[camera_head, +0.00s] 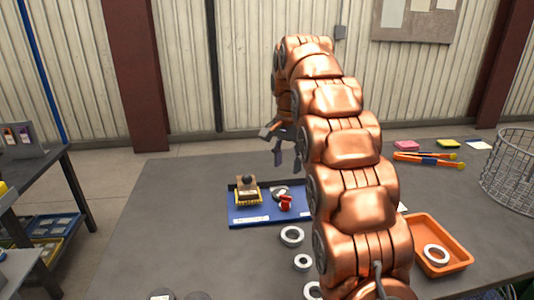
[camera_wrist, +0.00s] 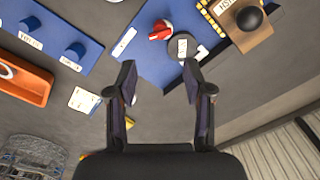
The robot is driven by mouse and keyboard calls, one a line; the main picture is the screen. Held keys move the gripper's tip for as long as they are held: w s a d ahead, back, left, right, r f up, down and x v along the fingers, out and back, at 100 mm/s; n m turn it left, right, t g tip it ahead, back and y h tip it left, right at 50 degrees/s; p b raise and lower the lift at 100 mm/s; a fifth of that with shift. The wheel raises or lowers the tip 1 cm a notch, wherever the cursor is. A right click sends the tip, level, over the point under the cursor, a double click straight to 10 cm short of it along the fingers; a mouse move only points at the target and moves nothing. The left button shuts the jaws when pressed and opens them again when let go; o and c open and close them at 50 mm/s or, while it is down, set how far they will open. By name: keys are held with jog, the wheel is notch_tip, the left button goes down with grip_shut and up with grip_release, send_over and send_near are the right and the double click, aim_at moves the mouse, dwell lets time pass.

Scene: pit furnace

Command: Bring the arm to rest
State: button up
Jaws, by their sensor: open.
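My copper-coloured arm rises from the bottom right of the head view and bends over at the top. My gripper (camera_head: 285,157) hangs above the back edge of the blue tray (camera_head: 244,220), apart from the table. In the wrist view my gripper (camera_wrist: 160,75) shows two dark fingers spread apart with nothing between them. Past the fingertips are a red part (camera_wrist: 160,30) and a grey disc (camera_wrist: 181,46) on the blue tray. The arm hides part of the tray and table in the head view.
The tray also holds a block with a black knob (camera_head: 247,190). White rings (camera_head: 292,236) lie in front of it. An orange bin (camera_head: 439,236) with a ring stands right of my arm, a wire basket (camera_head: 511,170) at far right. The table's left part is clear.

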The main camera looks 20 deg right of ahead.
dwell(0.3)
jog(key=s+a+r+n+g+p, duration=0.1)
jog(key=s+a+n+p, duration=0.25)
jog(key=s, duration=0.55)
jog(key=s+a+r+n+p, duration=0.2)
jog(key=s+a+p, duration=0.15)
jog(key=s, duration=0.65)
jog(key=s+a+f+n+p, duration=0.2)
jog(key=s+n, duration=0.1)
jog(key=s, duration=0.7)
jog(key=s+a+f+n+p, duration=0.2)
jog(key=s+f+n, duration=0.1)
jog(key=s, duration=0.8)
jog(key=shift+a+f+g, duration=0.25)
jog(key=shift+a+g, duration=0.1)
jog(key=shift+g, duration=0.05)
